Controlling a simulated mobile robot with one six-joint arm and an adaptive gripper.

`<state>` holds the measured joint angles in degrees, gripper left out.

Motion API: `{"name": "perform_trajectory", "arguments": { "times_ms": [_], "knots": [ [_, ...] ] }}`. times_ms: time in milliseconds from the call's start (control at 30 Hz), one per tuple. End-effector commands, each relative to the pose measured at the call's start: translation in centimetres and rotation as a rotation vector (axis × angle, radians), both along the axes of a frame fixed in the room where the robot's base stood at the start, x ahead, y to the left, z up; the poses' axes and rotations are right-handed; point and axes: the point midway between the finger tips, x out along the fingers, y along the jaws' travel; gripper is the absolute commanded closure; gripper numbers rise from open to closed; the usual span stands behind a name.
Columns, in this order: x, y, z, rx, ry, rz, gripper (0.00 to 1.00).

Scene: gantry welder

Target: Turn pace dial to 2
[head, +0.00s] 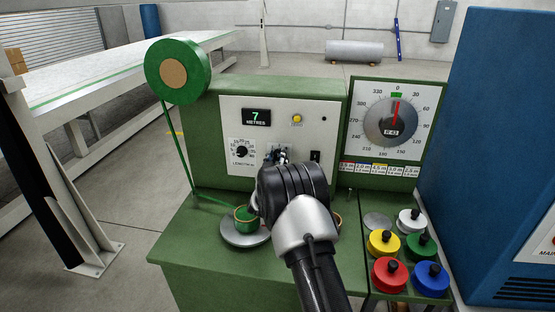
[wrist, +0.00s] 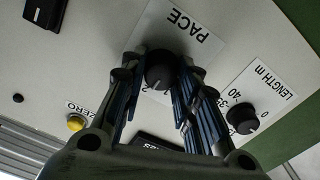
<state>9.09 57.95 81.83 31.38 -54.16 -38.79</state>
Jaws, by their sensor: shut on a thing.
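The pace dial is a small round black knob (wrist: 160,72) on a white panel, beside the printed word PACE in the wrist view.
The length dial (head: 242,151) sits left of my gripper, and a black switch (head: 315,157) right. Above are a display (head: 256,116) reading 7 metres and a yellow button (head: 297,118).

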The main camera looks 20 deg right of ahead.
Motion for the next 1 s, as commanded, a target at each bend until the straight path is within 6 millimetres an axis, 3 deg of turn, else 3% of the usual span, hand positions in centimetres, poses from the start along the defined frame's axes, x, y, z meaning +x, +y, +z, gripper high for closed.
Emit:
{"name": "perform_trajectory", "arguments": {
  "times_ms": [333, 367, 667, 1000],
  "knots": [
    [0.01, -0.02, 0.06, -0.002, 0.000, 0.000, 0.95],
    [0.01, -0.02, 0.06, -0.002, 0.000, 0.000, 0.70],
    [0.01, -0.02, 0.03, -0.002, 0.001, 0.000, 0.51],
    [-0.14, 0.12, 0.00, -0.002, 0.001, 0.000, 0.51]
  ]
}}
